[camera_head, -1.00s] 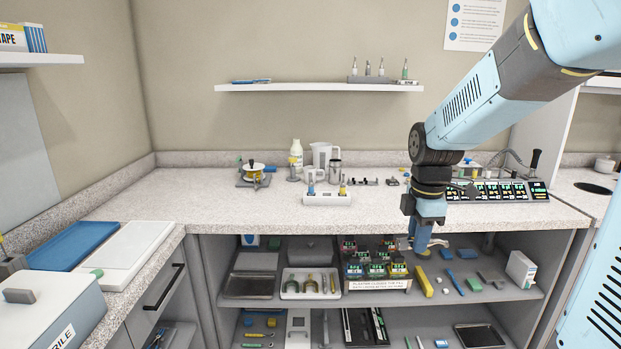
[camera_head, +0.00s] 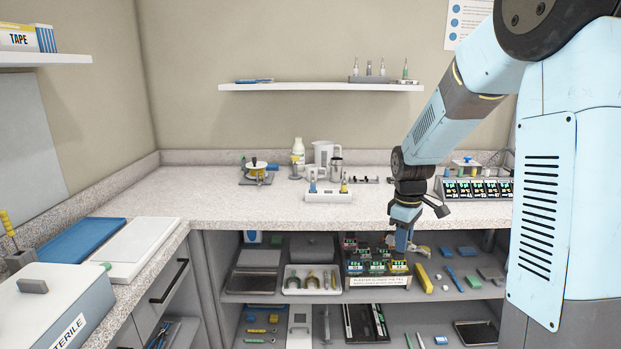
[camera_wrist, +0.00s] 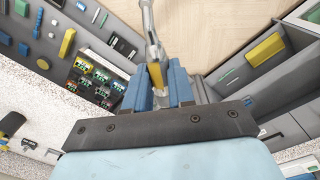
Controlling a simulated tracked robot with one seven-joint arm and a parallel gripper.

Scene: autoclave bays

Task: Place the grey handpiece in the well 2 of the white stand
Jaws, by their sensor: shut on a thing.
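My gripper (camera_head: 404,243) hangs in front of the cabinet below the counter, right of the stand and lower than it. In the wrist view its blue fingers (camera_wrist: 160,88) are shut on the grey handpiece (camera_wrist: 151,28), a slim metallic piece with a yellow part between the fingers. The handpiece is hard to make out in the head view. The white stand (camera_head: 329,196) is on the counter near its front edge. A blue-marked piece (camera_head: 312,183) stands at its left end and a yellow-marked one (camera_head: 344,184) at its right. The stand's middle looks free; well numbers are unreadable.
A jug (camera_head: 323,154), a bottle (camera_head: 298,150) and small tools are behind the stand. Shelves below hold labelled boxes (camera_head: 377,267) and trays.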

